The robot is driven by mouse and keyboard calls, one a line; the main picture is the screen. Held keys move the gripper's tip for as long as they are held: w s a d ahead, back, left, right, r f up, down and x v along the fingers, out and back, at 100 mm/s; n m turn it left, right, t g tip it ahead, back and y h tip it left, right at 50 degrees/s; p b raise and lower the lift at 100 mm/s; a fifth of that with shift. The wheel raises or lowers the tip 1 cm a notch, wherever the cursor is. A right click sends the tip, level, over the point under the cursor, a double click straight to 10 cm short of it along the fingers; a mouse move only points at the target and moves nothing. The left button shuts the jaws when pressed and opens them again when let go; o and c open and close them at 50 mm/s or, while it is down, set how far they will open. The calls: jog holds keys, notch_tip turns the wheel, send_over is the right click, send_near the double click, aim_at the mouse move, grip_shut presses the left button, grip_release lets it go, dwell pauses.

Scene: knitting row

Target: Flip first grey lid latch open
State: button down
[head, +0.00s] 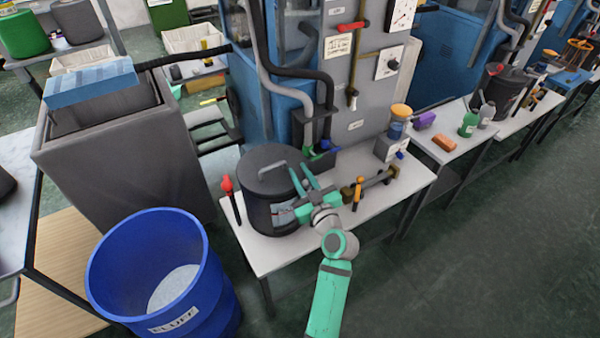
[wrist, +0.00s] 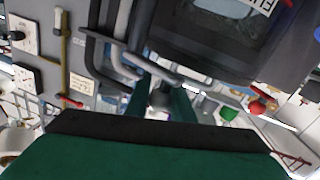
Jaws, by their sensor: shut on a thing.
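A dark grey round pot (head: 272,212) with a flat grey lid (head: 262,160) and a curved lid handle stands on the white table. My gripper (head: 303,188) is at the right side of this pot, by the lid's rim. In the wrist view my gripper's green fingers (wrist: 162,100) are shut on a small grey piece (wrist: 160,95), which appears to be the lid latch. A grey bar crosses just beyond the fingertips. The latch is too small and covered in the head view to tell how far it is turned.
A red-topped tool (head: 228,190) stands left of the pot. An orange-handled tool (head: 358,192) and a dark bar with brass-coloured ends are to the right. Hoses hang behind the pot. A large blue bin (head: 150,265) stands at front left. The floor at right is clear.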

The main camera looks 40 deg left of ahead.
jog(key=n+g, duration=0.1)
jog(key=n+g+y, duration=0.1)
jog(key=g, duration=0.1)
jog(key=d+n+g, duration=0.1)
jog(key=shift+s+y, duration=0.3)
jog(key=shift+y, duration=0.1)
jog(key=c, duration=1.5)
grip_release()
jog(key=shift+w+f, duration=0.1)
jog(key=shift+c, duration=0.2)
jog(key=shift+d, duration=0.1)
jog(key=v, duration=1.1)
